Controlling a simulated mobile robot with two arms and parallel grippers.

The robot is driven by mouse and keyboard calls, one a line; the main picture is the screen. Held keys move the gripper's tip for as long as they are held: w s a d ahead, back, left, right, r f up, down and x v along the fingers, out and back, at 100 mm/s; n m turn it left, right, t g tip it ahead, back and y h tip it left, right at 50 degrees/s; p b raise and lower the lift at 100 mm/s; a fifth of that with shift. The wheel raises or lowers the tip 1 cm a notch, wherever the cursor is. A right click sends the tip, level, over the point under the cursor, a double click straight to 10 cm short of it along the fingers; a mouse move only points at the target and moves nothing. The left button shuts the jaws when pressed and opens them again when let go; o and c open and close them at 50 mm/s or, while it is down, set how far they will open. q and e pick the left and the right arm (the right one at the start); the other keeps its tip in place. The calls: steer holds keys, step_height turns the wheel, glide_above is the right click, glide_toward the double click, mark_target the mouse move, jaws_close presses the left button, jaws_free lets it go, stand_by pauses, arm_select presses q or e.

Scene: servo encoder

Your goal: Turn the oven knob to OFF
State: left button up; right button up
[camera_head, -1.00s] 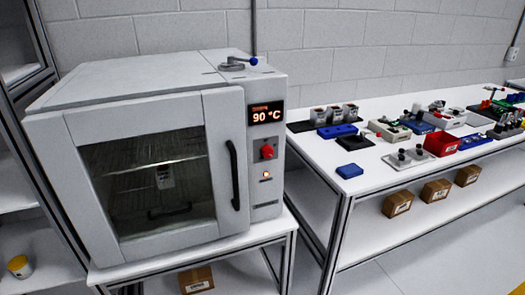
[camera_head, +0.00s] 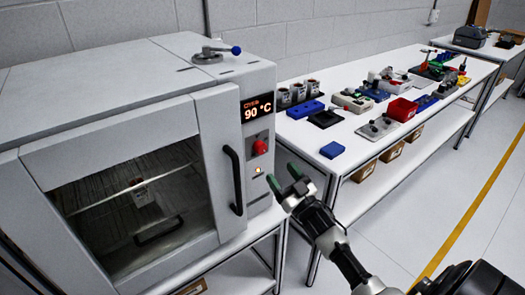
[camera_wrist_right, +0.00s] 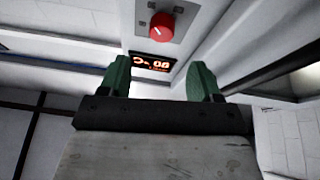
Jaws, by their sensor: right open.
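The oven (camera_head: 212,120) is a grey cabinet with a glass door, its display (camera_head: 257,107) reading 90 °C. My right gripper (camera_head: 283,179) has green fingertips and is open and empty, in front of the panel, below and right of the knob in the head view. In the right wrist view the red knob (camera_wrist_right: 160,27) shows beyond the open green fingers (camera_wrist_right: 160,80), apart from them, with a pale pointer mark. My left gripper is not in view.
The oven's black door handle (camera_head: 233,180) stands out just left of the knob panel. A valve with a blue-tipped lever (camera_head: 215,53) is on the oven's top. A white workbench (camera_head: 345,165) with several parts and bins stands to the right.

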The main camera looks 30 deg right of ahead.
mark_target(263, 151)
steer(key=p+x, duration=0.1)
steer(key=x, duration=0.5)
steer(key=shift+w+a, duration=0.2)
steer(key=shift+w, duration=0.2)
steer(key=shift+x, duration=0.8)
steer(key=c, duration=0.9)
